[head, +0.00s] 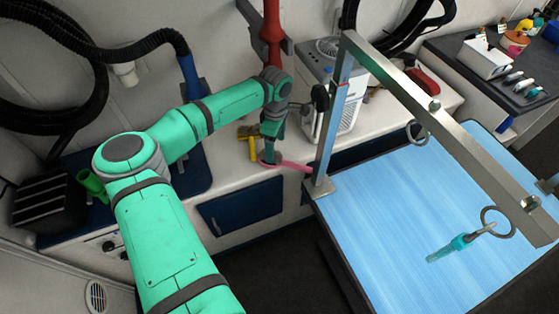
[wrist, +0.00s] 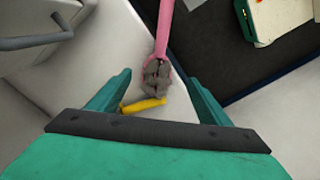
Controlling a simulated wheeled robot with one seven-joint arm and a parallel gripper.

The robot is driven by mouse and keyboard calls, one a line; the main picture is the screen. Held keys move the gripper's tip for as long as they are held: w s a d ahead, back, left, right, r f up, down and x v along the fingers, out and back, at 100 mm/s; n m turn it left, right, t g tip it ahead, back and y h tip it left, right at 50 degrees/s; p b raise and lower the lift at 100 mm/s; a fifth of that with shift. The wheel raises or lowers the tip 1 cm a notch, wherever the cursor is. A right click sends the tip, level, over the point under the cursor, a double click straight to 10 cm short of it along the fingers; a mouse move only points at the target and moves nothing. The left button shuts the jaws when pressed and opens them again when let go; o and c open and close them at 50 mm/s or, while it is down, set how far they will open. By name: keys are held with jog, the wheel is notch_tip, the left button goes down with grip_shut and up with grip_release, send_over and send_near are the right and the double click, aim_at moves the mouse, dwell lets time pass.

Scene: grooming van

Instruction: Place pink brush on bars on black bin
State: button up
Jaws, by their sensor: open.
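The pink brush (head: 294,167) lies on the white counter near its front edge, next to the grooming table's post. In the wrist view its pink handle (wrist: 165,25) points away from me, and its grey head (wrist: 157,75) is nearest me. My gripper (head: 270,158) is over the head end of the brush. In the wrist view my gripper (wrist: 158,82) is open, with a finger to each side of the brush head; I cannot tell the height gap. The black bin (head: 45,205), with bars across its top, stands at the far left.
A yellow-handled tool (head: 253,149) lies close to the brush; its handle (wrist: 143,104) shows between my fingers. The metal post (head: 329,130) and blue grooming table (head: 400,210) are to the right. A grey-white machine (head: 335,100) stands behind. Green cups (head: 92,184) stand beside the bin.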

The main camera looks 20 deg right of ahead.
aim_at(276, 157)
jog(key=shift+w+d+f, duration=0.1)
jog(key=shift+d+f, duration=0.05)
jog(key=shift+f, duration=3.8)
jog(key=c, duration=1.3)
jog(key=shift+o, duration=0.2)
jog(key=shift+r, duration=0.1)
